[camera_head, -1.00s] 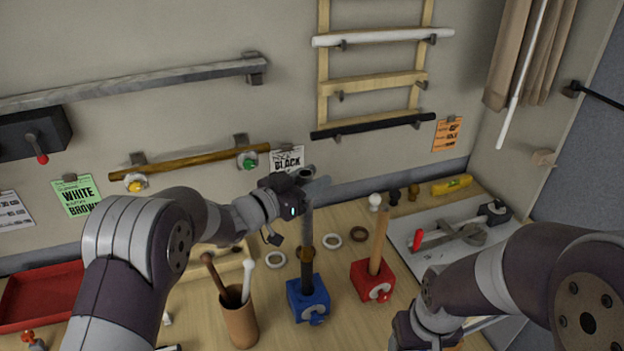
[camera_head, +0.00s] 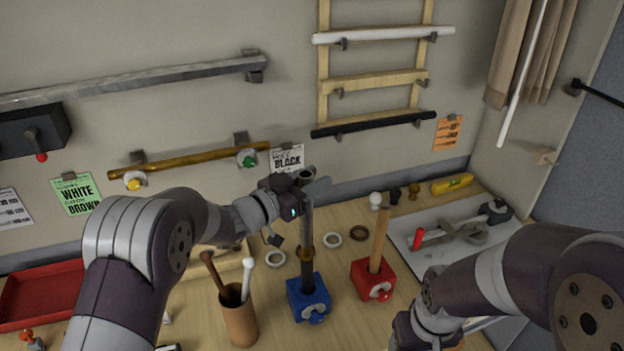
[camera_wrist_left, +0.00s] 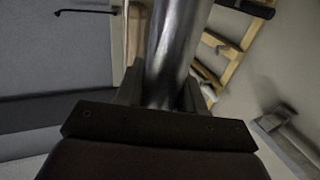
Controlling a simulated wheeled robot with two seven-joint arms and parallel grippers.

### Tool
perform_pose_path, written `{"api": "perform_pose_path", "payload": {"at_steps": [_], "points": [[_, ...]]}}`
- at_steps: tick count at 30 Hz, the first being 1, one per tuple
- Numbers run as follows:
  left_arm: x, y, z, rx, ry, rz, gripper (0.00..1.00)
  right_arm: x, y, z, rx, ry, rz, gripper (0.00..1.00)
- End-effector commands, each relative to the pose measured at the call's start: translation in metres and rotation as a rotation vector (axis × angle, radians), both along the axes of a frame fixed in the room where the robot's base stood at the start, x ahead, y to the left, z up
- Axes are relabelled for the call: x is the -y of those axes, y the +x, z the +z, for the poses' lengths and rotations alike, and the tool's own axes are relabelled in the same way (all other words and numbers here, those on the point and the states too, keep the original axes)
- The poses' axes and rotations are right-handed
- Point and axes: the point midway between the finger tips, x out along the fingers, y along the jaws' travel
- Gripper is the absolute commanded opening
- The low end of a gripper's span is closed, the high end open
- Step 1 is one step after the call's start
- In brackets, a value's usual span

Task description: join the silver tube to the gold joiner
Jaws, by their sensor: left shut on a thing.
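The silver tube (camera_head: 307,222) stands upright in the head view, and my left gripper (camera_head: 312,187) is shut on it near its upper end. The tube also shows large between the fingers in the left wrist view (camera_wrist_left: 172,50). The gold joiner (camera_head: 306,253) is a small ring on top of the dark post (camera_head: 307,274) in the blue block (camera_head: 308,300). The tube's lower end meets the joiner; I cannot tell how far it sits inside. My right gripper (camera_head: 418,332) is at the bottom right, with its fingers hidden.
A red block (camera_head: 372,282) with a wooden rod stands right of the blue block. A brown cup (camera_head: 239,322) with two sticks stands at left. A grey board (camera_head: 452,222) with tools is at right, a red tray (camera_head: 38,297) at far left.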

Motion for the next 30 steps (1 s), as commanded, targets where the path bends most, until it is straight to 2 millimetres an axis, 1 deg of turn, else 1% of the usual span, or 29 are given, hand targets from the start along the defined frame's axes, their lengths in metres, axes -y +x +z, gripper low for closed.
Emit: {"api": "perform_pose_path", "payload": {"at_steps": [30], "points": [[0.000,0.000,-0.026,0.001,-0.001,0.000,0.00,0.000,0.000,-0.021,0.000,0.000,0.000,0.63]]}}
